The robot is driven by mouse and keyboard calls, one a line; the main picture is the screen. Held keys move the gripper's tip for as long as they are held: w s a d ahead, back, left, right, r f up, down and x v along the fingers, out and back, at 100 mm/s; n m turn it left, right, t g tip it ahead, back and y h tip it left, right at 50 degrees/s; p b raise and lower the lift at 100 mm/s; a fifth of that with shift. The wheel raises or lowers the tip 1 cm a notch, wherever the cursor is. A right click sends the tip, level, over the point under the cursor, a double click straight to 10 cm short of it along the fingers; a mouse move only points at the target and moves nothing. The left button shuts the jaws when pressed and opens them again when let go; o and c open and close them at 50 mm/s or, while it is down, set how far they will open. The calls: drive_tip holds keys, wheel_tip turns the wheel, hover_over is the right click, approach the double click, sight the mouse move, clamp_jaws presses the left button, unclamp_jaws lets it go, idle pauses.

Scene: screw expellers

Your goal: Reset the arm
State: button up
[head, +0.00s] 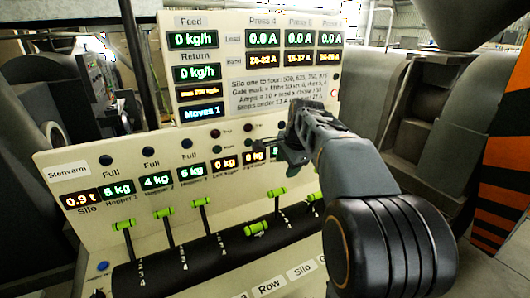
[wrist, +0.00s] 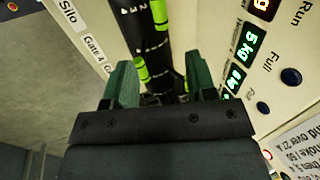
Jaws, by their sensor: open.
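My arm reaches in from the lower right of the head view. My gripper (head: 287,147) is in front of the cream control panel, near its right-hand displays, and hides some of them. In the wrist view the two green fingers of my gripper (wrist: 160,82) stand apart with nothing held between them. A black drum with lever slots and green handles (wrist: 141,69) shows beyond and between the fingers. I cannot tell how far the fingers are from the panel.
The console (head: 60,160) carries displays, buttons and several green-handled levers (head: 163,212) along the black drum (head: 190,262). An upright display board (head: 250,60) stands behind it. An orange-and-black striped post (head: 505,160) is at the right. A blue button (head: 102,266) is at lower left.

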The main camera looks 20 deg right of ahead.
drive_tip(key=s+a+f+n, duration=0.5)
drive_tip(key=s+n, duration=0.3)
drive_tip(key=s, duration=0.2)
drive_tip(key=s+a+f+n, duration=0.5)
drive_tip(key=s+n, duration=0.3)
drive_tip(key=s, duration=0.1)
drive_tip(key=shift+s+a+f+n+h, duration=0.3)
drive_tip(key=shift+s+f, duration=0.05)
